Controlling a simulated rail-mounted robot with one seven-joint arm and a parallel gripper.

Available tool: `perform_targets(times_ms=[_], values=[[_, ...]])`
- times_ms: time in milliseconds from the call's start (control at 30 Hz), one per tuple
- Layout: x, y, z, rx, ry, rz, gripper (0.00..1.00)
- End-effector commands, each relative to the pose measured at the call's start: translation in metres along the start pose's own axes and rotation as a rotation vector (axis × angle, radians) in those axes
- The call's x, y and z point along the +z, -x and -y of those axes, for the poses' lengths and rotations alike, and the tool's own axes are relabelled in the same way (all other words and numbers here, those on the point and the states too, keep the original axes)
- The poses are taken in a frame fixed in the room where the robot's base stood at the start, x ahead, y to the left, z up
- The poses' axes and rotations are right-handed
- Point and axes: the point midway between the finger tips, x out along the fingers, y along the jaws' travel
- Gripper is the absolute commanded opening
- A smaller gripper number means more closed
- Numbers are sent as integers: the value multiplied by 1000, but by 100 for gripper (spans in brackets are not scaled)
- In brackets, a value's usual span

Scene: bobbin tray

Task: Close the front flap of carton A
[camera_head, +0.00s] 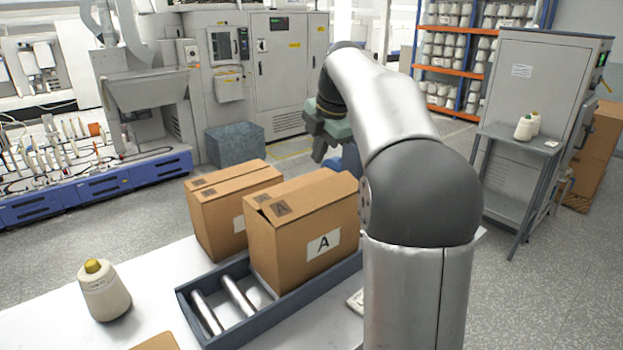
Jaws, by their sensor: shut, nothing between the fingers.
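Carton A (285,258) is a brown cardboard box with a white label marked "A" on its side. It stands on a dark-framed roller tray (188,308) on the white table. Its top flaps (310,196) lie nearly flat, with a small dark gap at the left end near a printed mark. I cannot tell which flap is the front one or whether it is fully down. My gripper (319,152) is above and behind the carton's far side, shut and empty, apart from the carton as far as I can see. My arm hides the carton's right surroundings.
A second brown carton (213,228) stands just behind and left of carton A, its top closed. A yellow-tipped bobbin (104,292) stands on the table (150,262) at left. Two bare rollers show in the tray's near end. A grey side stand (520,140) holds bobbins at right.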

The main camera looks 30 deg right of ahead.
Motion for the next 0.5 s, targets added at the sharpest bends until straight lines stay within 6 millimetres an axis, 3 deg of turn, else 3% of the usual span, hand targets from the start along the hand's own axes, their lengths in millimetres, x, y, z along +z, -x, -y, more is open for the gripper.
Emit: perform_targets(times_ms=[200,500], values=[[0,-47,0,-3,0,-1,0],[0,-81,0,0,-1,1,0]])
